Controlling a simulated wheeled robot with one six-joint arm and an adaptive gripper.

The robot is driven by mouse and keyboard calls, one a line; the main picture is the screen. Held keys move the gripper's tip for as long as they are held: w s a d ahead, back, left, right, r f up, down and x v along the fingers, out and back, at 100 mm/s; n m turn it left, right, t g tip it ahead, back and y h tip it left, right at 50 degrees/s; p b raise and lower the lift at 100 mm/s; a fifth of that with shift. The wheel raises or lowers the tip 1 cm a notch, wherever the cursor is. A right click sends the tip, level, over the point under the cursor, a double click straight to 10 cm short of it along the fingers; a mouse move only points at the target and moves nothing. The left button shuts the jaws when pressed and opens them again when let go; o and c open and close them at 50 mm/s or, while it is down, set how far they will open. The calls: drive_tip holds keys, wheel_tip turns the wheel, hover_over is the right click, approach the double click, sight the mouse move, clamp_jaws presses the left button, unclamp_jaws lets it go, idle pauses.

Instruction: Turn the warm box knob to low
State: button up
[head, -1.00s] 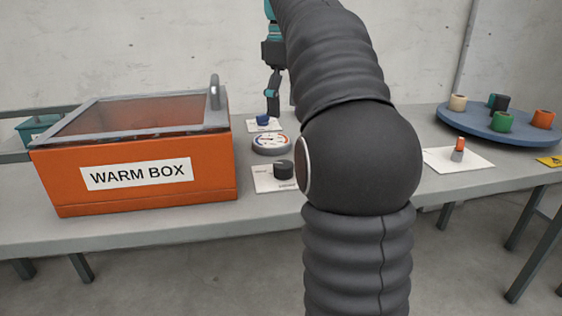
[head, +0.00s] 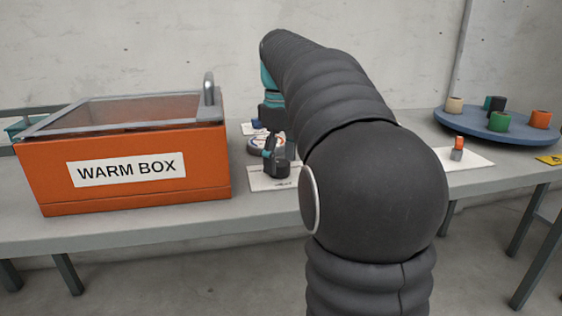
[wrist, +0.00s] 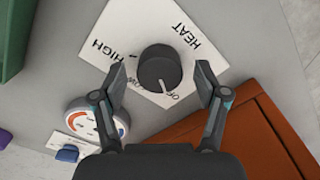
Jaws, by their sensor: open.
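The warm box knob is a round black dial (wrist: 158,66) on a white plate marked HEAT, HIGH, OFF and a partly hidden label that looks like LOW. Its white pointer line faces the gripper side, close to OFF. In the head view the knob (head: 280,169) stands on its plate right of the orange warm box (head: 120,195). My gripper (wrist: 160,77) is open, with one finger on each side of the knob and a gap on both sides. In the head view the gripper is mostly hidden by my arm, with a finger (head: 268,148) showing by the knob.
A round gauge (wrist: 93,119) and a blue switch (wrist: 68,154) sit beside the knob plate. The warm box (wrist: 255,143) is close to the right finger in the wrist view. A blue turntable (head: 490,127) with coloured cups stands at the far right.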

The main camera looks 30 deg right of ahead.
drive_tip(key=c, duration=1.2)
drive_tip(key=shift+o, duration=0.2)
drive_tip(key=shift+r+m+p, duration=0.1)
drive_tip(key=shift+m+p, duration=0.3)
drive_tip(key=shift+p, duration=0.1)
drive_tip(key=shift+m+p, duration=0.65)
drive_tip(key=shift+m, duration=0.05)
drive_tip(key=m+p, duration=0.2)
drive_tip(key=m, duration=0.1)
drive_tip(key=shift+a+p, duration=0.1)
drive_tip(key=shift+p, duration=0.3)
drive_tip(key=m+p, duration=0.2)
drive_tip(key=m, duration=0.1)
drive_tip(key=shift+m, duration=0.4)
drive_tip(key=shift+m+p, duration=0.65)
drive_tip(key=shift+m, duration=0.65)
drive_tip(key=shift+f, duration=0.2)
